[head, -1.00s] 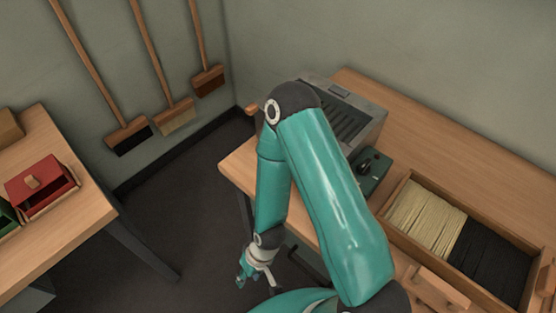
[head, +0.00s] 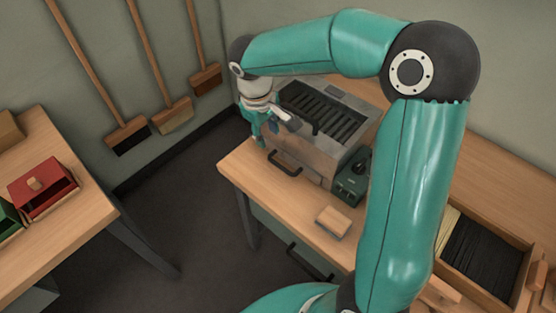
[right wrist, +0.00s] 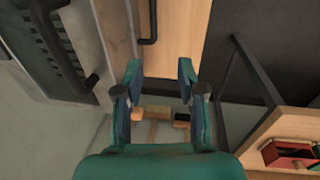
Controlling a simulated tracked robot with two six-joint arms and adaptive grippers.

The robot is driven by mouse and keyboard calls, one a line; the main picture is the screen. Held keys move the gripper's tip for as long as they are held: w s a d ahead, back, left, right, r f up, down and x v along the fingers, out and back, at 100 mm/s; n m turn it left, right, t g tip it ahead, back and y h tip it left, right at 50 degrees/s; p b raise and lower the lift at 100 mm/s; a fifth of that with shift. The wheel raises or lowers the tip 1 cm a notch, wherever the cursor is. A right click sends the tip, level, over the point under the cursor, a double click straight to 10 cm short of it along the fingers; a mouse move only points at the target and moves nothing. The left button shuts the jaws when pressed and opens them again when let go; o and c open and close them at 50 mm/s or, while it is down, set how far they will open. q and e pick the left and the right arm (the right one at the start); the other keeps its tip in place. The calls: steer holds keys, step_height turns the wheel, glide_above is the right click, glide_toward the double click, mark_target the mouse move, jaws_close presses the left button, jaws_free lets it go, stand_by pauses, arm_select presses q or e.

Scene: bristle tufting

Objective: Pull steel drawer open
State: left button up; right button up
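A steel box (head: 345,150) with black slats on top stands on the wooden bench, and its front carries a black bar handle (head: 285,163). The drawer front under the handle looks shut. My right gripper (head: 268,132) is at the left front corner of the box, above and left of the handle. In the right wrist view its two fingers (right wrist: 161,72) are spread apart with nothing between them. The handle (right wrist: 153,22) shows beyond the fingertips, apart from them, beside the steel front (right wrist: 115,28). My left gripper is not in view.
A dark green unit (head: 350,188) stands right of the box. A wooden block (head: 333,221) lies near the bench front. A second black handle (head: 308,262) is below the bench top. A bristle tray (head: 523,292) is at right. Floor in front of the bench is clear.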

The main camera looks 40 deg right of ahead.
glide_toward(279, 164)
steer(key=f, duration=0.5)
steer(key=d+f, duration=0.1)
steer(key=f, duration=0.2)
steer(key=shift+w+d+f+p, duration=0.1)
steer(key=shift+f+p, duration=0.1)
steer(key=shift+p, duration=0.15)
jaws_close()
